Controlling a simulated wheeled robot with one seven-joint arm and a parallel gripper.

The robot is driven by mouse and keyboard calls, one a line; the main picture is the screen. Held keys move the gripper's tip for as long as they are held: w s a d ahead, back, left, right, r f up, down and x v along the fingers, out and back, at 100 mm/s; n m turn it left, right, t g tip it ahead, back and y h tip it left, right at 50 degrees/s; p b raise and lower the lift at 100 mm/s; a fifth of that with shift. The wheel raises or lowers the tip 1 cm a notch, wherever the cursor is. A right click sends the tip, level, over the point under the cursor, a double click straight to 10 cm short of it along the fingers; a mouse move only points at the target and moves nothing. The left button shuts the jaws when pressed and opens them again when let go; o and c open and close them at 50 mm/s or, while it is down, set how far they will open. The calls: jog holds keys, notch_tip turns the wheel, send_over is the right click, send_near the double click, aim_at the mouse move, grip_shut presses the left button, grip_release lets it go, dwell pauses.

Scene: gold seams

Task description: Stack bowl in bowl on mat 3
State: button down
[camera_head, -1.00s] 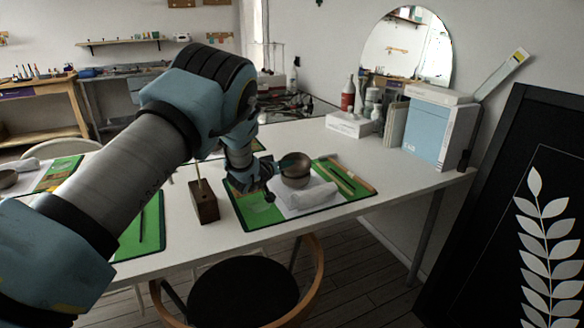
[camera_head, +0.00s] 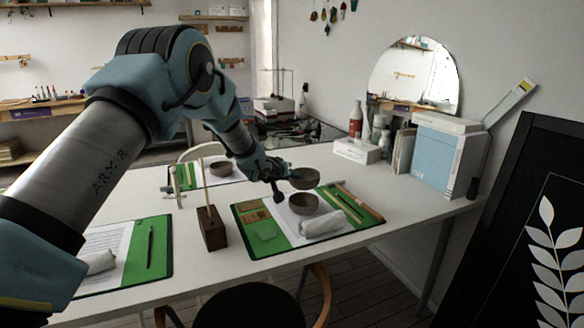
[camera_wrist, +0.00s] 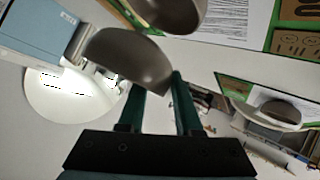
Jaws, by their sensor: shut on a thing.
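My gripper (camera_head: 283,172) is shut on a brown-grey bowl (camera_head: 304,179) by its rim and holds it above the mat. The held bowl (camera_wrist: 126,58) fills the space beyond the fingers (camera_wrist: 160,95) in the wrist view. A second, similar bowl (camera_head: 303,204) sits on the green mat (camera_head: 262,245) at the front right of the table, just below the held one. This second bowl also shows at the top of the wrist view (camera_wrist: 172,12). The two bowls look apart. No number is readable on the mat.
A rolled white cloth (camera_head: 321,224) and sticks (camera_head: 347,207) lie on the same mat. A wooden block with an upright stick (camera_head: 212,230) stands left of it. Another bowl (camera_head: 221,169) rests on a rear mat. A white box (camera_head: 357,150) and bottles stand behind.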

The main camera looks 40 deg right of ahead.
aim_at(292, 199)
jog(key=shift+f, duration=0.25)
jog(key=shift+f+b, duration=1.85)
jog(key=shift+f, duration=0.5)
jog(key=c, duration=0.5)
grip_release()
jog(key=shift+a, duration=0.1)
jog(key=b+v, duration=0.1)
jog(key=v, duration=0.9)
jog(key=shift+a+r+b, duration=0.25)
jog(key=shift+r+b, duration=0.1)
